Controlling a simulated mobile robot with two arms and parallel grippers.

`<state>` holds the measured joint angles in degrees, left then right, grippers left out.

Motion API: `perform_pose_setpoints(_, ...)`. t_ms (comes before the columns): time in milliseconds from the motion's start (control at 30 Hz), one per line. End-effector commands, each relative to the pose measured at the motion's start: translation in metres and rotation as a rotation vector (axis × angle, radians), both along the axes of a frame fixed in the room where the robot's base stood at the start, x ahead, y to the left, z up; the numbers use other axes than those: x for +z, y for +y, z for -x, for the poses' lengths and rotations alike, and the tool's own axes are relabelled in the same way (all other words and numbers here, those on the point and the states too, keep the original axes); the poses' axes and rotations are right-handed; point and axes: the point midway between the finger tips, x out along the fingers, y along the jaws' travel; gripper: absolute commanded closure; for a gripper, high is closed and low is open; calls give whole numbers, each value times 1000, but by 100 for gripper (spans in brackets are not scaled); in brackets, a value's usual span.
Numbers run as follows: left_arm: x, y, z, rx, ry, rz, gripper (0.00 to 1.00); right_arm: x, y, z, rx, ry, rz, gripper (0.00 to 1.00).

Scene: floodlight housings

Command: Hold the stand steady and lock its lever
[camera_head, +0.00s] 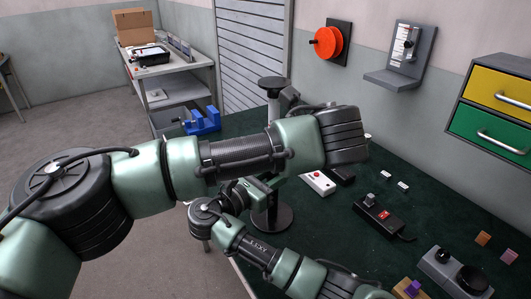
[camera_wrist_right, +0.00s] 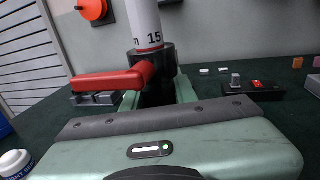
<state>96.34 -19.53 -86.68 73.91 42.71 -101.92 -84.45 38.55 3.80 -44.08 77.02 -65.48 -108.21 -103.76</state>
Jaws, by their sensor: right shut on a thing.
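The stand (camera_head: 272,218) is upright on the dark green bench, with a round black base and a black top. My left arm crosses in front of its middle. In the right wrist view its white column (camera_wrist_right: 145,22) bears the number 15 and enters a black collar. The red lever (camera_wrist_right: 108,80) sticks out to the left from this collar. My right gripper (camera_wrist_right: 158,92) is shut on the stand just below the collar; it also shows in the head view (camera_head: 260,186), partly hidden. My left gripper's fingers are hidden behind my left arm.
A white box with a red button (camera_head: 318,184) and a black switch box (camera_head: 380,216) stand right of the stand. A blue vice (camera_head: 203,122) is at the bench's left edge. A grey box with a black knob (camera_head: 455,274) is at the front right. Drawers (camera_head: 490,110) hang on the wall.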

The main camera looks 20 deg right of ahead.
Motion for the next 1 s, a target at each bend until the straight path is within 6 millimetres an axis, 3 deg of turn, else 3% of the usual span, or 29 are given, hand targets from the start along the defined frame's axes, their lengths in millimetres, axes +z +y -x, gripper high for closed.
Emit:
perform_pose_setpoints(167, 0, 0, 0, 0, 0, 0, 80, 0, 0, 0, 1, 0, 0, 100)
perform_pose_setpoints(200, 0, 0, 0, -1, 0, -1, 80, 0, 0, 0, 1, 0, 0, 69)
perform_pose_setpoints(300, 0, 0, 0, -1, 0, -1, 80, 0, 0, 0, 1, 0, 0, 47)
perform_pose_setpoints(667, 0, 0, 0, -1, 0, -1, 80, 0, 3, 1, 1, 0, -1, 47)
perform_pose_setpoints(833, 0, 0, 0, -1, 0, -1, 80, 0, 24, 10, 3, 0, -2, 47)
perform_pose_setpoints(1000, 0, 0, 0, -1, 0, -1, 80, -1, 58, 25, 4, 2, -2, 47)
